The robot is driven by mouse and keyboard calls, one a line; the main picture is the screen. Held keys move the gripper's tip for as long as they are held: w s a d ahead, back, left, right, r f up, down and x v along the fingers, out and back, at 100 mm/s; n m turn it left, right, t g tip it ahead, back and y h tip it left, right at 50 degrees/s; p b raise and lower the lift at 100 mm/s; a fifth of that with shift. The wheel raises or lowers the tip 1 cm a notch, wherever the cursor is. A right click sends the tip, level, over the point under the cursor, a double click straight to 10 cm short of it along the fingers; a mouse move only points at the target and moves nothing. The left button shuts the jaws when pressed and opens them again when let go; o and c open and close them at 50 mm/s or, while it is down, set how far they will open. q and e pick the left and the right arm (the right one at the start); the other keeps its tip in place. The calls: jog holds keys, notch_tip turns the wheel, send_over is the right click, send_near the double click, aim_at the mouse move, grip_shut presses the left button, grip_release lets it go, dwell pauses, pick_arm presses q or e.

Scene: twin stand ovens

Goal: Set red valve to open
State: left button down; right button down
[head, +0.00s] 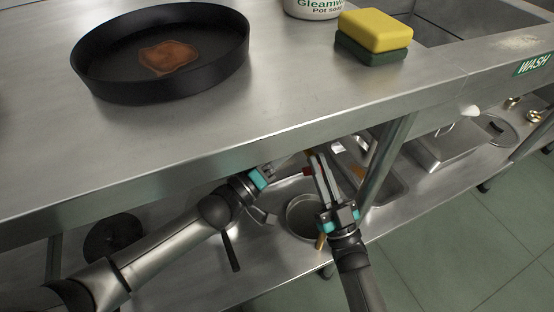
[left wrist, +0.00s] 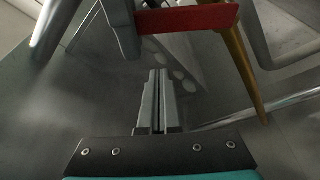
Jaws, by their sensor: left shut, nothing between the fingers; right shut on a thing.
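The red valve shows as a flat red handle (left wrist: 188,18) at the top of the left wrist view. In the head view only a small red patch of it (head: 308,171) shows under the counter edge. My right gripper (head: 317,160) reaches under the counter, its fingers shut at the left end of the red handle. My left gripper (head: 280,166) is under the counter just left of the right one. Its fingers (left wrist: 158,88) are shut and empty, a little below the red handle in the left wrist view. The valve body is hidden.
The steel counter (head: 180,135) overhangs both grippers. On it are a black pan (head: 110,75), a yellow and green sponge (head: 374,32) and a soap tub (head: 315,8). A counter leg (head: 385,160) stands right of my right gripper. A pot (head: 300,212) sits on the lower shelf.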

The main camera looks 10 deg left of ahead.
pick_arm(q)
jog(key=shift+s+d+f, duration=0.5)
jog(key=shift+s+f, duration=0.1)
jog(key=shift+s, duration=0.1)
jog(key=shift+s+d+f, duration=0.5)
jog(key=shift+s+f, duration=0.1)
jog(key=shift+s, duration=0.05)
jog(key=shift+s+d+f+m, duration=0.4)
jog(key=shift+s+f, duration=0.1)
pick_arm(e)
jog(key=c, duration=1.3)
grip_release()
pick_arm(q)
jog(key=shift+w+a+r, duration=0.1)
pick_arm(e)
jog(key=o, duration=0.3)
jog(key=shift+f, duration=0.1)
